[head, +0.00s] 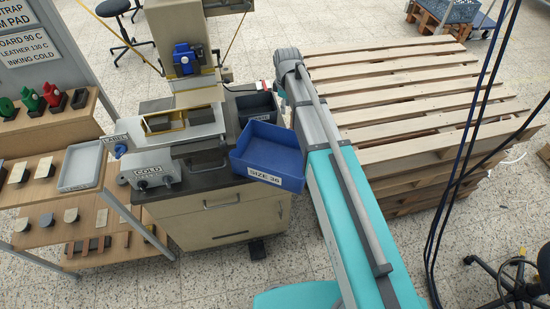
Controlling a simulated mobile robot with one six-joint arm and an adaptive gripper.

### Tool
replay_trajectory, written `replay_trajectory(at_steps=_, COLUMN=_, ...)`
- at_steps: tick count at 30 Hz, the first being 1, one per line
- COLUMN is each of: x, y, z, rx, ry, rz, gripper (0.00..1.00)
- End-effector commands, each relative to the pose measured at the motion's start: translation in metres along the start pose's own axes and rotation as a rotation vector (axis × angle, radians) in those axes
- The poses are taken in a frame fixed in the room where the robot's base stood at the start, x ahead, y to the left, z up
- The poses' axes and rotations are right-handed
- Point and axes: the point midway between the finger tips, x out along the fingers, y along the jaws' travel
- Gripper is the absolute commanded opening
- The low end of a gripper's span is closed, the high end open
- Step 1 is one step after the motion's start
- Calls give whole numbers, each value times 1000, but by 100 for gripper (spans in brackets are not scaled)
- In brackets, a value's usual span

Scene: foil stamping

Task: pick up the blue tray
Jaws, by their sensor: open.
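The blue tray (268,153) is an open, empty-looking box with a "SIZE 36" label on its front wall. It sits at the right end of the press bench, turned at an angle, with its front corner reaching past the bench edge. My gripper (236,87) is small and dark in this view, behind the tray and beyond the dark bin. It is apart from the blue tray, and its fingers are hard to make out.
A dark grey bin (257,106) stands just behind the blue tray. The stamping press (188,60) and its control box (150,171) are to the left. A shelf rack (60,190) stands farther left, and stacked wooden pallets (410,90) on the right. Dark cables hang at right.

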Motion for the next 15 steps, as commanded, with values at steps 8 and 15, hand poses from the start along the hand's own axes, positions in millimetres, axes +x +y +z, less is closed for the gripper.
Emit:
replay_trajectory(at_steps=8, x=0, y=0, z=-2, rx=-13, ry=0, rz=0, gripper=47)
replay_trajectory(at_steps=15, x=4, y=1, z=-2, rx=-11, ry=0, rz=0, gripper=47)
